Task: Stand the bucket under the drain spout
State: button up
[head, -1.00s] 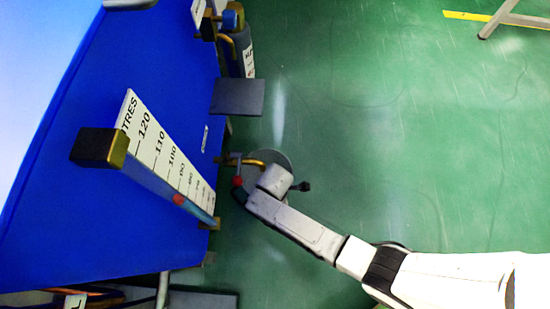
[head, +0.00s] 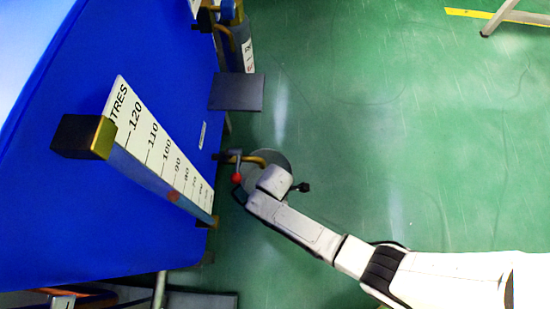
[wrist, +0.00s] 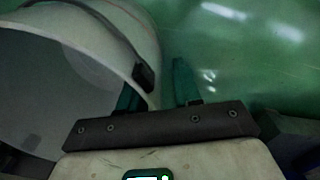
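The grey bucket (head: 281,158) is on the green floor beside the blue tank, partly hidden by my wrist in the head view. The brass drain spout (head: 248,158) reaches from the tank over the bucket's left part, as seen from above. In the wrist view the pale bucket (wrist: 135,32) fills the left side, its mouth facing the camera and its dark handle along the upper side. My gripper (wrist: 156,80) is open, with one teal finger inside the bucket and one outside. A gap shows between the wall and the outer finger. The spout is not seen in the wrist view.
The blue tank (head: 60,220) with its slanted litre scale (head: 155,140) stands at the left. A red ball (head: 237,178) is by the spout. A dark plate (head: 237,92) juts out above it.

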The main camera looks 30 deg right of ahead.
notch_tip(320, 180, up, 12)
jog(key=p, duration=0.7)
jog(key=shift+r, duration=0.15)
jog(key=s+d+r+m, duration=0.6)
jog(key=r+m, duration=0.1)
jog(key=r, duration=0.2)
jog(key=s+d+r+m+t, duration=0.1)
jog(key=s+d+r+m, duration=0.5)
jog(key=d+r+m, duration=0.1)
notch_tip(320, 180, up, 2)
jog(key=shift+s+d+r+m, duration=0.2)
jog(key=shift+d+m, duration=0.1)
jog(key=shift+m, duration=0.5)
